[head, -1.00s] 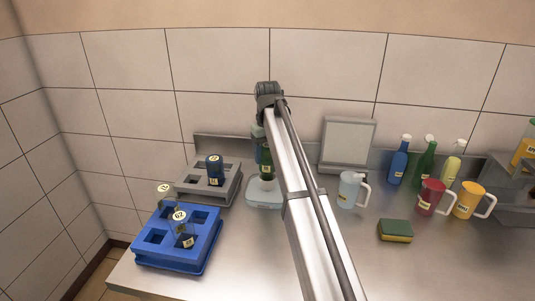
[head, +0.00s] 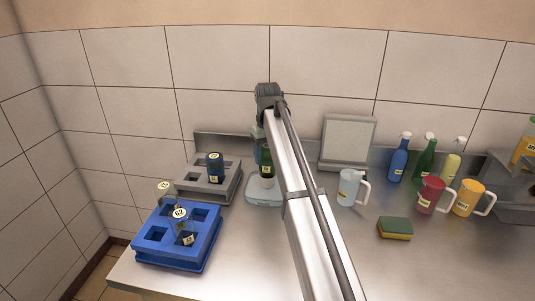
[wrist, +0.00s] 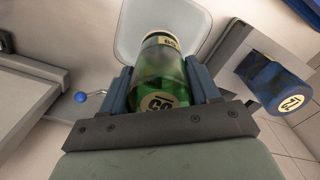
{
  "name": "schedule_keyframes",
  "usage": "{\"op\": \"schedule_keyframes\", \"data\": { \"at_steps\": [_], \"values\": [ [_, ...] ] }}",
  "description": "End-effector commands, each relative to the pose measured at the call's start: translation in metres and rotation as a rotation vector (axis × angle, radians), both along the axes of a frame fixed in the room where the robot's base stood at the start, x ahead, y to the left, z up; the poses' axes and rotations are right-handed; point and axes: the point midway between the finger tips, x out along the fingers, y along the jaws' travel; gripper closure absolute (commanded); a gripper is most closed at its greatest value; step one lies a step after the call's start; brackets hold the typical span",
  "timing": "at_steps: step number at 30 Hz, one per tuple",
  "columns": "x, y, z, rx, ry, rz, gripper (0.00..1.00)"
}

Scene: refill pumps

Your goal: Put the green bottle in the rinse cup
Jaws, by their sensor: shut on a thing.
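My gripper (wrist: 160,82) is shut on a green bottle (wrist: 172,78) with a pale label, its fingers on either side of it. In the head view the bottle (head: 266,170) shows beside my arm, upright and partly hidden by it. It is over a pale, rounded dish or stand (head: 256,198); I cannot tell whether they touch. The pale shape also shows beyond the bottle in the wrist view (wrist: 137,30). A light blue handled cup (head: 348,187) with a label stands right of my arm; I cannot read which vessel is the rinse cup.
A grey rack (head: 227,188) with a dark blue bottle (head: 215,166) and a blue rack (head: 150,257) with clear bottles stand left. The front counter is clear.

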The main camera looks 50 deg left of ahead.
Motion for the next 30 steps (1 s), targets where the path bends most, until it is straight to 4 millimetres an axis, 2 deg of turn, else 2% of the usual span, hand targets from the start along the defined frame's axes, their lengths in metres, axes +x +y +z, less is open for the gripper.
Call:
{"op": "schedule_keyframes", "data": {
  "at_steps": [2,3,11,22,30],
  "values": [
    [0.000,0.000,-0.001,0.000,0.000,0.000,0.75],
    [0.000,0.000,-0.001,0.000,0.000,0.000,0.36],
    [0.000,0.000,-0.001,0.000,0.000,0.000,0.11],
    [0.000,0.000,0.003,0.000,0.000,0.000,0.10],
    [0.000,0.001,0.026,0.001,0.000,0.000,0.10]
  ]
}}
